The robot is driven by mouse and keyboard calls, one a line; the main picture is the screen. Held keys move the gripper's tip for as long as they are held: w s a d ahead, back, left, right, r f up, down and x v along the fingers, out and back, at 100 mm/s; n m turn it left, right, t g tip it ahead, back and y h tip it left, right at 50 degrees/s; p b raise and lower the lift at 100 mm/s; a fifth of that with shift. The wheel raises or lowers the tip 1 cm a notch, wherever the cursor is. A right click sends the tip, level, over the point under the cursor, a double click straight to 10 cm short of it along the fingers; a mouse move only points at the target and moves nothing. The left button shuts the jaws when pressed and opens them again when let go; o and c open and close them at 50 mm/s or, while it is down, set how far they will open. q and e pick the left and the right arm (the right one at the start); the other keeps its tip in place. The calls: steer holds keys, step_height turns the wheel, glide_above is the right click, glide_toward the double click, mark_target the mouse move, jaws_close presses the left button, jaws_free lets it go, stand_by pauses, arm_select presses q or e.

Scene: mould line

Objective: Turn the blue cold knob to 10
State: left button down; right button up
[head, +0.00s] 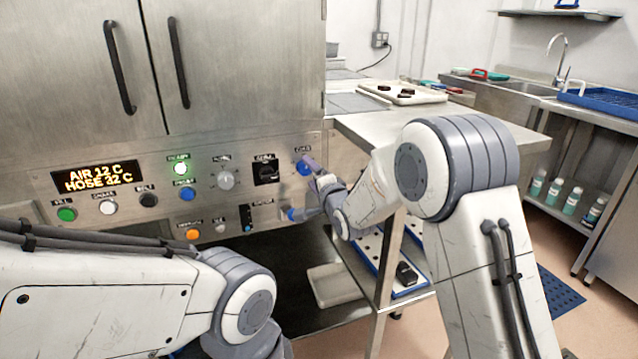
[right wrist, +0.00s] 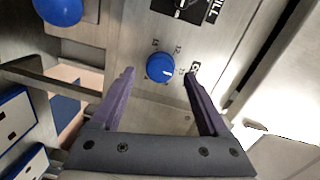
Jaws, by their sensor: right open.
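The blue cold knob (head: 303,168) is on the right end of the steel control panel. In the right wrist view the blue knob (right wrist: 160,67) is round, with a short white mark on its lower right and small numbers around it. My right gripper (head: 313,163) is at the knob, partly hiding it in the head view. In the right wrist view its two purple fingers (right wrist: 160,73) are open, one on each side of the knob, with a gap on both sides. My left arm is low in the head view, and its gripper is out of sight.
A blue round part (head: 292,214) sits lower on the panel. The display (head: 98,177) reads AIR 12 C, HOSE 32 C. A steel table (head: 440,125) stands to the right.

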steer(key=v, duration=0.8)
steer(key=shift+s, duration=0.3)
steer(key=shift+d, duration=0.1)
